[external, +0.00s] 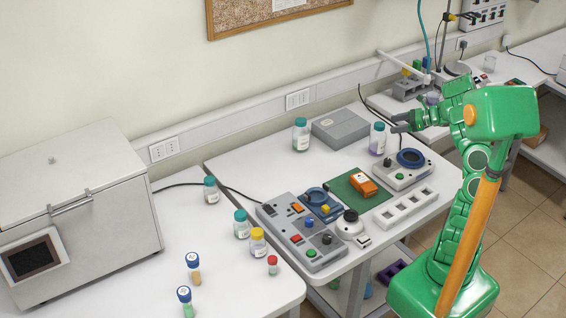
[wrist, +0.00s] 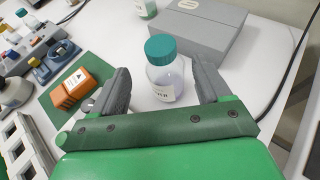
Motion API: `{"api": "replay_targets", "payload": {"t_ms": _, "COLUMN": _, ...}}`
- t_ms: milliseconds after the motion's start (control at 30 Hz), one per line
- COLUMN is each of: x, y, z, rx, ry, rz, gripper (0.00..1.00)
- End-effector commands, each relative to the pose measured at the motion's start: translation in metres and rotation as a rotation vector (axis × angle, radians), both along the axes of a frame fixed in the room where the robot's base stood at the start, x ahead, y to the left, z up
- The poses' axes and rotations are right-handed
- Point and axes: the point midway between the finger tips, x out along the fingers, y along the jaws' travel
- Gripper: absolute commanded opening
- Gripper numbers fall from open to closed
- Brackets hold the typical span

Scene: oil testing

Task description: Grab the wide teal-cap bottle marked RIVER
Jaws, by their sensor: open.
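A wide clear bottle with a teal cap (wrist: 164,68) stands upright between the two fingers of my gripper (wrist: 165,76) in the wrist view. Its white label is partly cut off by my gripper; the letters I can make out look like the end of RIVER. In the external view the same bottle (external: 377,139) stands at the back of the middle table, just left of my gripper (external: 398,122). My gripper is open, with a gap on both sides of the bottle. Another teal-cap bottle (external: 300,135) stands farther left, by a grey box.
The flat grey box (external: 340,128) lies behind the bottle. A grey device with a dark blue ring (external: 410,158) and an orange meter (external: 363,184) on a green mat are in front. More bottles, including a yellow-cap one (external: 258,243), stand on the left table.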

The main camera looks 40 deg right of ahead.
Motion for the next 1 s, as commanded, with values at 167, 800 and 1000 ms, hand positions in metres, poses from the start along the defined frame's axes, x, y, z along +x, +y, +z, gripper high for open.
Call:
{"api": "replay_targets", "payload": {"t_ms": 167, "x": 0.004, "y": 0.003, "z": -0.005, "rx": 0.001, "ry": 0.001, "rz": 0.001, "gripper": 0.77}}
{"api": "replay_targets", "payload": {"t_ms": 800, "x": 0.036, "y": 0.032, "z": -0.02, "rx": 0.001, "ry": 0.001, "rz": 0.002, "gripper": 0.77}}
{"api": "replay_targets", "payload": {"t_ms": 1000, "x": 0.049, "y": 0.043, "z": -0.027, "rx": 0.003, "ry": -0.001, "rz": 0.003, "gripper": 0.77}}
